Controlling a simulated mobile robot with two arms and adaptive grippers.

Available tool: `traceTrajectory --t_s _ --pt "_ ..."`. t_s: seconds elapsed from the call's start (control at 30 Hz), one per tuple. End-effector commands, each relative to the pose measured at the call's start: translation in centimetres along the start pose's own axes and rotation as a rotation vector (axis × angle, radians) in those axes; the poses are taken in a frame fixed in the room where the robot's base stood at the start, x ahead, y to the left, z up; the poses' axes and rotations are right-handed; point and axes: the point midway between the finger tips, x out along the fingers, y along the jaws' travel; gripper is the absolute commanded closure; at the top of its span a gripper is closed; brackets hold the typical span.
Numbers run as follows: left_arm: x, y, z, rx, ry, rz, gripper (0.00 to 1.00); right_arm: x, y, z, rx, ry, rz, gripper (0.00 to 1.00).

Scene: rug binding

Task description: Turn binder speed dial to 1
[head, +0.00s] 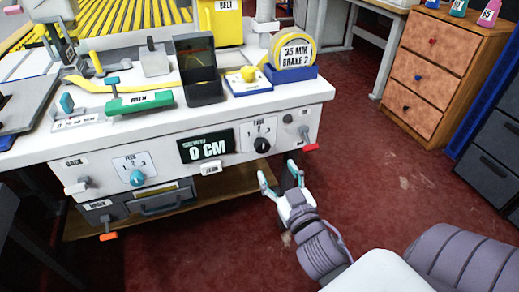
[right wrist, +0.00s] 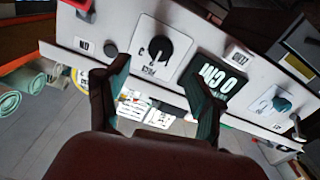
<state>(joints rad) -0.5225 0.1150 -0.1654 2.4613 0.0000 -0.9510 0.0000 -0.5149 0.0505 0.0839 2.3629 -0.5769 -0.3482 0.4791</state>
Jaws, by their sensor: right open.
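A black dial (head: 262,145) sits on a white plate with small numbers at the right of the white machine's front panel. A teal dial (head: 137,178) sits on a similar plate at the left. The labels are too small to tell which is the binder speed dial. My right gripper (head: 279,172) is open and empty, in front of and slightly below the black dial, apart from it. In the right wrist view, which is upside down, the black dial (right wrist: 156,46) lies beyond and between the fingers (right wrist: 156,72). The teal dial (right wrist: 282,104) is farther right. My left gripper is not in view.
A "0 CM" display (head: 206,146) lies between the dials, with a small white button (head: 210,168) below it. A red-tipped lever (head: 310,147) sticks out at the panel's right end. Red floor right of the machine is clear up to the wooden drawers (head: 440,70).

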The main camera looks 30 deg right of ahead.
Motion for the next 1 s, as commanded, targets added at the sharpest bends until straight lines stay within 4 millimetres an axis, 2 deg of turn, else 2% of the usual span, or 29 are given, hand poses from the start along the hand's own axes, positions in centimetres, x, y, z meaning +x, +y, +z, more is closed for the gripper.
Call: traceTrajectory --t_s 0.03,0.2,0.43,0.6,0.9,1.0 --pt "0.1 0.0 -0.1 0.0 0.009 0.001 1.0 1.3 -0.1 -0.1 -0.003 0.006 -0.002 0.33" --pt "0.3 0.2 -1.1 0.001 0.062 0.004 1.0 5.0 0.0 -0.1 -0.003 0.004 -0.001 0.33" --pt "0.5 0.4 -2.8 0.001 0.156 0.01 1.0 8.7 -0.1 0.1 -0.001 0.001 -0.002 0.33" --pt "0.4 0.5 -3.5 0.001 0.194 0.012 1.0 9.9 0.0 0.1 -0.001 -0.002 0.0 0.33" --pt "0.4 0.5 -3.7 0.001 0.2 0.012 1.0 10.1 0.0 0.1 -0.001 -0.003 0.0 0.33" --pt "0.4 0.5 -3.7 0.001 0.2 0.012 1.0 10.1 0.0 0.1 -0.001 -0.002 0.0 0.48"
